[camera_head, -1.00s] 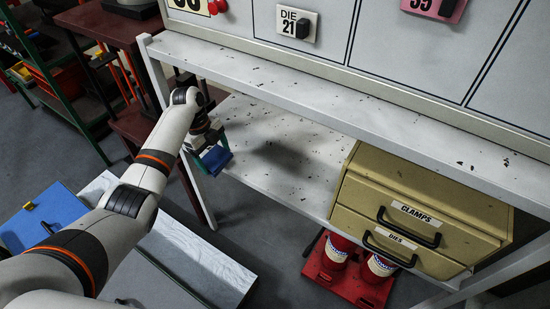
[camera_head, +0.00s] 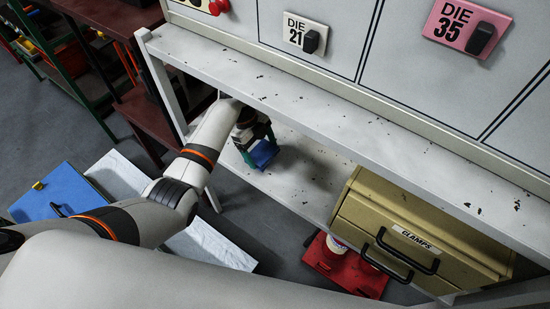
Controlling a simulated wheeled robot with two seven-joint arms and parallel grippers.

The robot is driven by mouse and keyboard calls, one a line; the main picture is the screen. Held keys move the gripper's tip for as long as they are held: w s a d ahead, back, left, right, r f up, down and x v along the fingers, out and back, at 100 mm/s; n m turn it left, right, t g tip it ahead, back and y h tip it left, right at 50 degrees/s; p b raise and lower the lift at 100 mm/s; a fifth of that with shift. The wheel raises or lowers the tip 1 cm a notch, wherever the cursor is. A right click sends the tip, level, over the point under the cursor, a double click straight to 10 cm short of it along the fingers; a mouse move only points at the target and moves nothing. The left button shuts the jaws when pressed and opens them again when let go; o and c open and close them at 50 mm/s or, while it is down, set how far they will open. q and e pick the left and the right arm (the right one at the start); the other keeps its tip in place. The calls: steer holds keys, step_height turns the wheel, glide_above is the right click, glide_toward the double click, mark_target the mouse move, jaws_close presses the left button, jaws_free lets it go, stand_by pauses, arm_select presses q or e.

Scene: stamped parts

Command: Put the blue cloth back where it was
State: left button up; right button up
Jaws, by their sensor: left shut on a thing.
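The blue cloth (camera_head: 264,154) is a small folded blue piece between the fingers of my left gripper (camera_head: 258,147). My left gripper is shut on it, under the upper shelf and above the left part of the lower shelf (camera_head: 300,190). A soft shadow lies on the lower shelf to the right of the cloth. I cannot tell whether the cloth touches the shelf. The upper shelf's edge and my forearm hide part of the gripper. My right gripper is not in view.
The upper shelf (camera_head: 330,115) overhangs the gripper. A tan drawer cabinet (camera_head: 390,220) labelled CLAMPS stands on the right of the lower shelf. A blue box (camera_head: 55,192) is at left. The lower shelf's middle is clear.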

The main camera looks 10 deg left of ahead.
mark_target(271, 157)
arm_select(q)
steer(key=d, duration=0.1)
steer(key=s+d, duration=0.1)
steer(key=d+p, duration=0.1)
steer(key=d, duration=0.1)
steer(key=shift+s+r, duration=0.1)
steer(key=shift+s, duration=0.3)
steer(key=shift+a+x, duration=0.15)
steer(key=shift+x, duration=0.75)
steer(key=shift+a+x, duration=0.15)
steer(key=shift+x, duration=0.8)
steer(key=shift+w, duration=0.2)
steer(key=o, duration=0.7)
steer(key=shift+v, duration=3.65)
steer(key=shift+a, duration=0.1)
